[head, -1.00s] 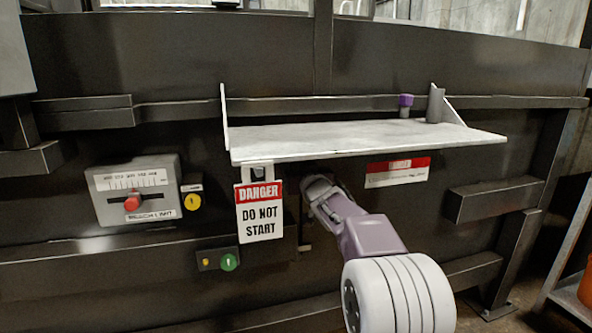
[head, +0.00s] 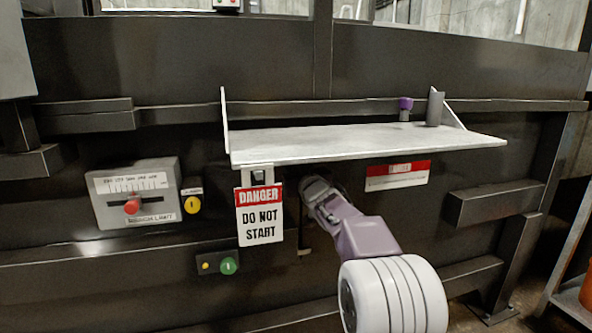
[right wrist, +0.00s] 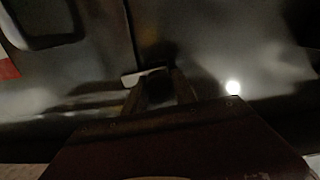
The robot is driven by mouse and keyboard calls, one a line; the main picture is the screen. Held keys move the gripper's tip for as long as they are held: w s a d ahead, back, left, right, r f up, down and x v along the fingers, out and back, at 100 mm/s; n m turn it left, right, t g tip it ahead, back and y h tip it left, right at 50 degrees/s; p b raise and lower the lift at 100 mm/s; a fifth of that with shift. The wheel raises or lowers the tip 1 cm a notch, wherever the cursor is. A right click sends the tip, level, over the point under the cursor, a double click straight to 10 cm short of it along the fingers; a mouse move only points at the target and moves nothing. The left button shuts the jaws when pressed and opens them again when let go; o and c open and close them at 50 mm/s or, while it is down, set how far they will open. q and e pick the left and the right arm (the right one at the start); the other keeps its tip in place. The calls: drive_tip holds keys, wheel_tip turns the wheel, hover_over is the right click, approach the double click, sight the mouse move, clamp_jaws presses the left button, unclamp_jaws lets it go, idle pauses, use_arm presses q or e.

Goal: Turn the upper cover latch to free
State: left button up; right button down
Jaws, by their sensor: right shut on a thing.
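My right gripper (head: 308,187) reaches in under the front edge of the pale shelf, close against the dark machine panel. In the right wrist view its two fingers (right wrist: 160,82) are close together on a small pale bar (right wrist: 143,76), which I take to be the upper cover latch. The bar lies nearly level, its right end slightly higher, and its right part is hidden by the fingers and shadow. In the head view the gripper hides the latch. A small tan piece (head: 304,250) shows on the panel below the gripper. My left gripper is not in view.
The pale shelf (head: 350,138) overhangs my right gripper. A "DANGER DO NOT START" tag (head: 261,225) hangs just left of it. A slider box (head: 133,195), a yellow button (head: 193,204) and a green button (head: 228,266) are further left.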

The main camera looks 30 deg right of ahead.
drive_tip(key=n, duration=0.4)
drive_tip(key=shift+f+b, duration=0.15)
drive_tip(key=shift+b, duration=0.2)
drive_tip(key=n+b, duration=0.1)
drive_tip(key=n, duration=0.3)
drive_tip(key=shift+a+n, duration=0.1)
drive_tip(key=shift+n, duration=0.3)
drive_tip(key=n+b, duration=0.1)
drive_tip(key=n, duration=0.3)
drive_tip(key=shift+f+n, duration=0.15)
drive_tip(key=shift+n, duration=0.15)
drive_tip(key=shift+n+b, duration=0.4)
drive_tip(key=shift+n, duration=1.4)
drive_tip(key=c, duration=1)
unclamp_jaws()
drive_tip(key=shift+c, duration=0.2)
